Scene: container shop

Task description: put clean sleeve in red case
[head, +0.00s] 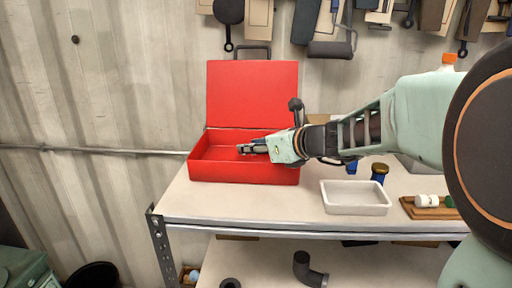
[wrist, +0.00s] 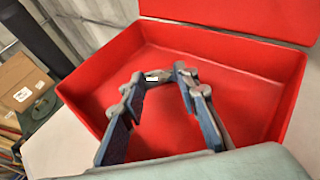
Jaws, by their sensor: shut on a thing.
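The red case (head: 245,172) stands open at the left end of the bench, its lid (head: 252,92) raised against the wall. My gripper (head: 250,149) reaches in from the right over the case. In the wrist view the case's red floor (wrist: 185,110) lies below the fingers, and my gripper (wrist: 158,79) is shut on a small grey piece between its fingertips, seemingly the clean sleeve (wrist: 158,75). The sleeve is small and partly hidden by the fingers. I cannot tell whether it touches the case floor. Nothing else shows inside the case.
A white tray (head: 356,198) stands right of the case and looks empty. A blue item with a brown top (head: 379,173) is behind it. A wooden block (head: 428,211) with white and green pieces is farther right. Tools hang on the wall. A dark elbow pipe (head: 308,270) lies on the lower shelf.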

